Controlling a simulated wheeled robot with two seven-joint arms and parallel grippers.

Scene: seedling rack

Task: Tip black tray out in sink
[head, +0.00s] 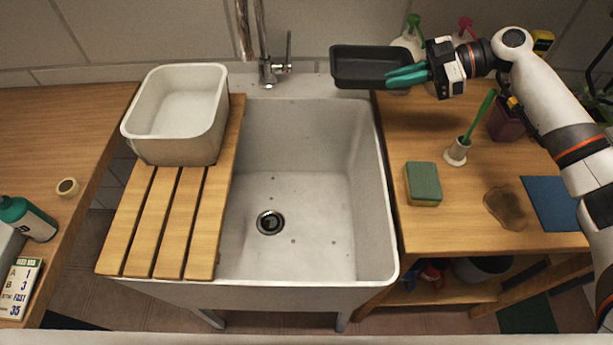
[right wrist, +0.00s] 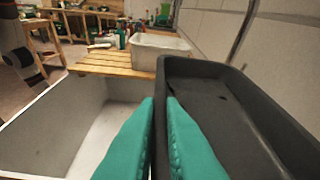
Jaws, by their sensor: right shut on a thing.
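The black tray (head: 366,66) is held in the air at the back right corner of the sink, roughly level, its open side up. My right gripper (head: 400,76) is shut on the tray's right end, its teal fingers across the rim. My left gripper is not in view.
A white tub (head: 178,150) stands on a slatted wooden board (head: 165,225) across the sink's left side. The tap (head: 268,70) rises at the back, left of the tray. A green sponge (head: 422,184) and a brush holder (head: 457,152) stand on the right counter. The basin's middle is clear.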

